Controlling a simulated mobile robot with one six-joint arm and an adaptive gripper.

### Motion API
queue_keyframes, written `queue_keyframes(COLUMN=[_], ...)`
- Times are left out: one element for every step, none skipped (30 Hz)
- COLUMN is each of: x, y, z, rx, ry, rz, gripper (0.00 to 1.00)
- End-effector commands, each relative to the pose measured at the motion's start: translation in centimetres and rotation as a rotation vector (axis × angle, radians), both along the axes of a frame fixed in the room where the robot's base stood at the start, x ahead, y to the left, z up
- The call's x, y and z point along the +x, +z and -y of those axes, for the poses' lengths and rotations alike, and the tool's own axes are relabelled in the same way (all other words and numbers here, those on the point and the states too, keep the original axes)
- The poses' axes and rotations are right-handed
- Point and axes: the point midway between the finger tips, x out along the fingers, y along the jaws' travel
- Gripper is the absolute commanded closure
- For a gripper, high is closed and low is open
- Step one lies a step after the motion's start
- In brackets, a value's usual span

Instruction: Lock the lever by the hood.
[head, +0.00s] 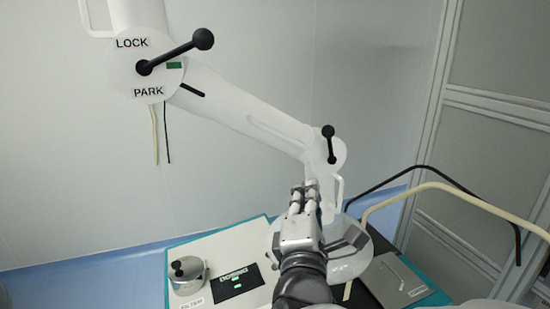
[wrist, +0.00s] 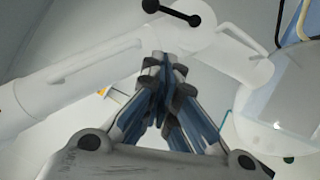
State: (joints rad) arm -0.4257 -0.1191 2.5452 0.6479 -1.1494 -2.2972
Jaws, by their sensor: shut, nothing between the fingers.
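The black lever by the hood (head: 330,146) sits on the lower joint of a white jointed arm. In the head view it stands nearly upright, its ball end at the top. It also shows at the top edge of the wrist view (wrist: 174,9), partly cut off. The white round hood (head: 350,262) is below that joint, partly hidden by my arm; it fills the right of the wrist view (wrist: 280,105). My gripper (head: 305,192) is shut and empty, just below and left of the lever, apart from it. Its fingertips meet in the wrist view (wrist: 160,62).
A second black lever (head: 175,54) on the upper joint lies between LOCK and PARK labels. A white handle (head: 339,191) stands beside the hood. A metal pot (head: 187,274), a dark display panel (head: 238,281) and a grey lidded box (head: 405,280) are below. Cream and black tubes curve at right.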

Motion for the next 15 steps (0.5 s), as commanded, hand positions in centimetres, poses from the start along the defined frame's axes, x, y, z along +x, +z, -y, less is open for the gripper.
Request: queue_keyframes(x=[0.2,0.3,0.5,0.6,0.8,1.0,1.2,1.4,1.6,1.8,1.9,2.1,2.3,2.4,3.4], y=[0.2,0.3,0.4,0.5,0.5,0.7,0.7,0.7,0.8,0.8,0.9,0.9,0.9,0.9,0.8], z=[0.0,0.1,0.1,0.1,0.1,0.2,0.2,0.3,0.3,0.3,0.4,0.4,0.4,0.5,0.7], rx=[0.000,-0.001,-0.003,-0.004,-0.004,-0.005,-0.004,-0.004,-0.006,-0.004,-0.004,-0.003,-0.002,-0.002,0.001], ry=[-0.002,-0.002,-0.003,-0.003,-0.004,-0.005,-0.005,-0.005,-0.005,-0.004,-0.003,-0.002,-0.001,-0.001,-0.003], rz=[-0.002,-0.003,-0.003,-0.003,-0.004,-0.004,-0.005,-0.005,-0.005,-0.005,-0.005,-0.005,-0.005,-0.005,0.001], gripper=[1.00,1.00,1.00,1.00,1.00,1.00,1.00,1.00,1.00,1.00,1.00,1.00,1.00,1.00,1.00])
